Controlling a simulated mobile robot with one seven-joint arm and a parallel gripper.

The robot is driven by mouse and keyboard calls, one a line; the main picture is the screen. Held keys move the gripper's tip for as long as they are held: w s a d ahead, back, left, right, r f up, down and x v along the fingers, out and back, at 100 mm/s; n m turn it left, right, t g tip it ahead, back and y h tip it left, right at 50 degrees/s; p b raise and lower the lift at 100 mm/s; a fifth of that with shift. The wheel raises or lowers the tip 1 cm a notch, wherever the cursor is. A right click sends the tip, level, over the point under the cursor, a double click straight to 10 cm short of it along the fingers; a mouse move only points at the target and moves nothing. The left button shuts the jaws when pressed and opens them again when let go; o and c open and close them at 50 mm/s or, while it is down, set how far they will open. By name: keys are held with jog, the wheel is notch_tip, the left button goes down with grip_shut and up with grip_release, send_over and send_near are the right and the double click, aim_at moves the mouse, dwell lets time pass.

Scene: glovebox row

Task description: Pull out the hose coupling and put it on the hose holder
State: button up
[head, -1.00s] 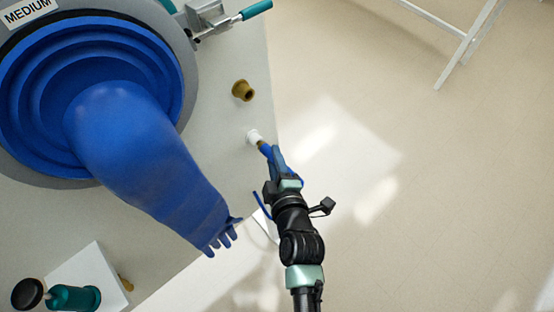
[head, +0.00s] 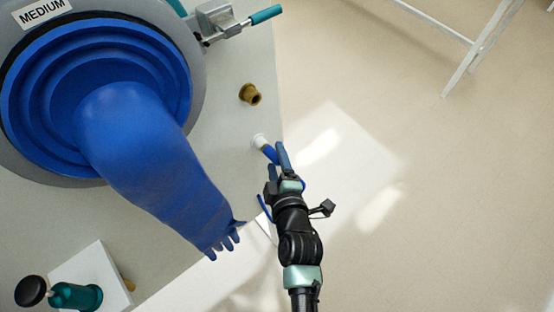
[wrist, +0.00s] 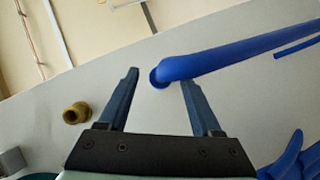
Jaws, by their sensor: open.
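My gripper (head: 279,163) is open close beside this hose end. The white fitting is not clear there. A brass fitting (head: 250,94) stands empty on the panel above; it also shows in the wrist view (wrist: 76,113).
A large blue glove (head: 150,165) hangs from the round port left of my gripper, its fingers close to my arm. A clamp with a teal handle (head: 265,14) is above. A white block (head: 92,275) is at lower left. Open floor lies right.

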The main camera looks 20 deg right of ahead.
jog(key=shift+s, duration=0.1)
jog(key=v, duration=1.2)
jog(key=shift+s+r+b, duration=0.2)
jog(key=shift+s+b, duration=0.15)
jog(key=shift+b, duration=0.1)
jog(key=shift+f, duration=0.1)
